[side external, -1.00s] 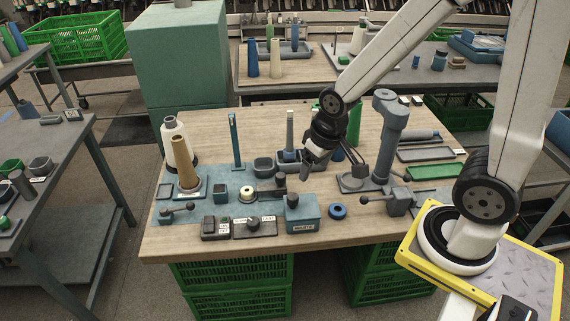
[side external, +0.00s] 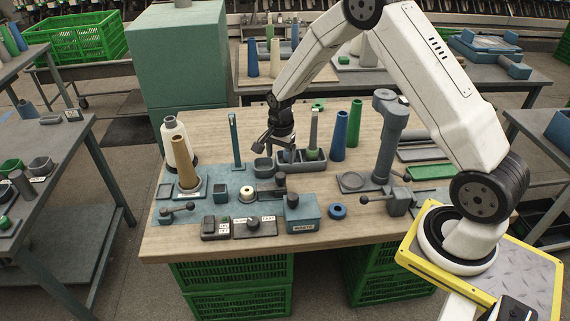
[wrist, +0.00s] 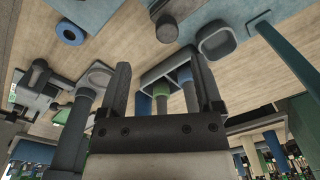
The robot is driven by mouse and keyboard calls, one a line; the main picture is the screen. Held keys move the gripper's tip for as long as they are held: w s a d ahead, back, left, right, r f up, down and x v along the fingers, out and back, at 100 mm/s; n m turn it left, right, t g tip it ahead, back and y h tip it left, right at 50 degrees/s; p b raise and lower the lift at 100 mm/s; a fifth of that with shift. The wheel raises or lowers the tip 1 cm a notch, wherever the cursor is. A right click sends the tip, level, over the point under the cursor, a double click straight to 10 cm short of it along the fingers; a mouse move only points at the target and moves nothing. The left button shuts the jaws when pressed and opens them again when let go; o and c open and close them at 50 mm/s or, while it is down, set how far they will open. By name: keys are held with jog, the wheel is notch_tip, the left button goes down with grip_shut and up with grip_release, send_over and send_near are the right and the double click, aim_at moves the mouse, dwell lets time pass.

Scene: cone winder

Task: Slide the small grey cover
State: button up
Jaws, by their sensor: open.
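No piece can be told for certain as the small grey cover. A small dark grey piece (side external: 292,199) sits on top of the blue-grey box (side external: 303,216) with the white label, at the front middle of the table. Another dark grey block (side external: 270,194) lies just left of it, beside the cream ring. My gripper (side external: 262,144) is above the table near the small grey bin, behind these pieces and apart from them.
A grey tray (side external: 290,166) holding upright cones stands close to my gripper. A thin blue post (side external: 236,140) rises to its left. Blue and green cones and a grey column (side external: 385,145) stand right. A blue ring (side external: 338,211) lies at the front; bare wood surrounds it.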

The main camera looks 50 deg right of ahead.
aim_at(280, 174)
jog(key=shift+w+d+f+m, duration=0.25)
jog(key=shift+d+f+m, duration=0.1)
jog(key=shift+f, duration=0.15)
jog(key=shift+w+d+f+m, duration=0.2)
jog(key=shift+w+f+m, duration=0.05)
jog(key=shift+f+m, duration=0.2)
jog(key=shift+w+d+f+m, duration=0.25)
jog(key=shift+d+f+m, duration=0.05)
jog(key=shift+f, duration=0.2)
jog(key=shift+f, duration=0.1)
jog(key=shift+f, duration=3.8)
grip_shut()
